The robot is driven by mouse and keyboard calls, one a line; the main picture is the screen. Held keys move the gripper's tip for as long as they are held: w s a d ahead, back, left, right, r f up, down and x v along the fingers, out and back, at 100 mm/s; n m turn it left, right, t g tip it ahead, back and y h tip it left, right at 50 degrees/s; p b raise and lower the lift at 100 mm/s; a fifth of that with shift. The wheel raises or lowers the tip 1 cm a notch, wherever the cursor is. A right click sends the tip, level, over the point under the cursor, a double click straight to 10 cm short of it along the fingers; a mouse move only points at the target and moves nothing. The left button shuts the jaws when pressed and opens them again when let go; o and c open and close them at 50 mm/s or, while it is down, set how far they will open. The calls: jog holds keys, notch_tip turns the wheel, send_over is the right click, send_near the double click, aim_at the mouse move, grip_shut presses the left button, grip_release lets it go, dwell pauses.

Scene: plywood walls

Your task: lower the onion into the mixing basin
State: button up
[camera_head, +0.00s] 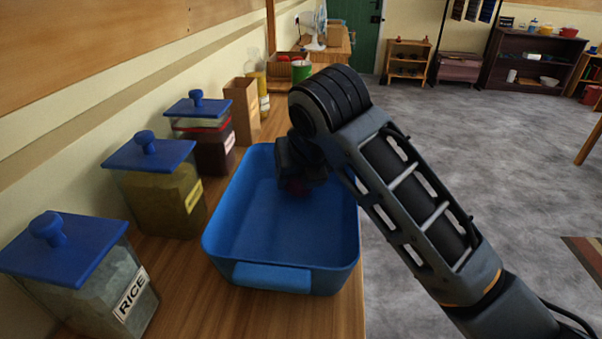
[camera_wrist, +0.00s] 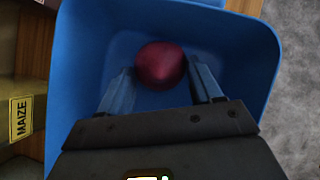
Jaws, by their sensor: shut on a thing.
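The blue mixing basin (camera_head: 230,215) stands on the wooden counter, and its wall and floor fill much of the wrist view (camera_wrist: 82,60). My gripper (camera_head: 297,187) is over the far part of the basin, pointing down into it. In the wrist view the dark red onion (camera_wrist: 160,65) sits at the fingertips of my gripper (camera_wrist: 162,84), which is shut on it. The onion shows only as a dim red patch in the head view (camera_head: 297,188). I cannot tell whether it touches the basin floor.
Blue-lidded jars line the wall left of the basin: a rice jar (camera_head: 90,285), a maize jar (camera_head: 165,195) and a red-brown one (camera_head: 208,145). A brown box (camera_head: 243,112) and a green can (camera_head: 301,71) stand farther back. Grey floor lies open to the right.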

jog(key=o, duration=1.2)
